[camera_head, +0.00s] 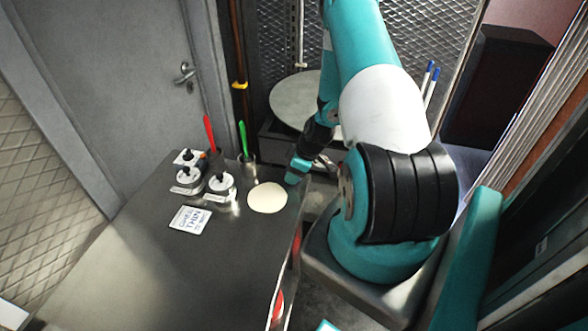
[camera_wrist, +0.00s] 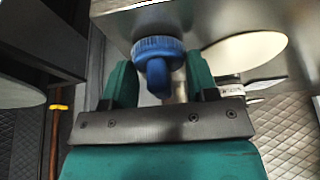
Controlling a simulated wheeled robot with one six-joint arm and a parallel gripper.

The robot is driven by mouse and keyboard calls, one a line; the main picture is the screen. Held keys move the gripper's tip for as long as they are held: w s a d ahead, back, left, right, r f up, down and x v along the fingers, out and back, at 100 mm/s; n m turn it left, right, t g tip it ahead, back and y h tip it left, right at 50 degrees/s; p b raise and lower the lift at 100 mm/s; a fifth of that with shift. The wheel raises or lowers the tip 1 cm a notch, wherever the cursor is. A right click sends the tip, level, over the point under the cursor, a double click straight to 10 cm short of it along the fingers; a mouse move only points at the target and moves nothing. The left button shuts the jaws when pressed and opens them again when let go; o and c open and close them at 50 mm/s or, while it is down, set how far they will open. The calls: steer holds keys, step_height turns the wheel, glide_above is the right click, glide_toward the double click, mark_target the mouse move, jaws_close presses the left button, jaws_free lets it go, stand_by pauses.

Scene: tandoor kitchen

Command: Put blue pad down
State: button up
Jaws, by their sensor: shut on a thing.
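The blue pad (camera_wrist: 158,48) shows in the wrist view as a ribbed blue disc with a stubby blue handle. My gripper (camera_wrist: 161,76) is shut on it, with a teal finger on each side of the handle. In the head view my gripper (camera_head: 299,166) is by the far right corner of the steel table (camera_head: 130,255). I cannot make out the pad in the head view. In the wrist view the pad appears close to the table edge (camera_wrist: 200,18), but I cannot tell whether they touch.
A flat pale dough round (camera_head: 267,197) lies near the table's right edge. A printed card (camera_head: 190,220), lidded containers (camera_head: 221,187) and a holder (camera_head: 247,170) with a green-handled tool stand nearby. A round grey lid (camera_head: 298,103) is behind. The table's near part is clear.

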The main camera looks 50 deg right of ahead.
steer(key=o, duration=0.5)
steer(key=shift+f, duration=0.15)
steer(key=o, duration=0.5)
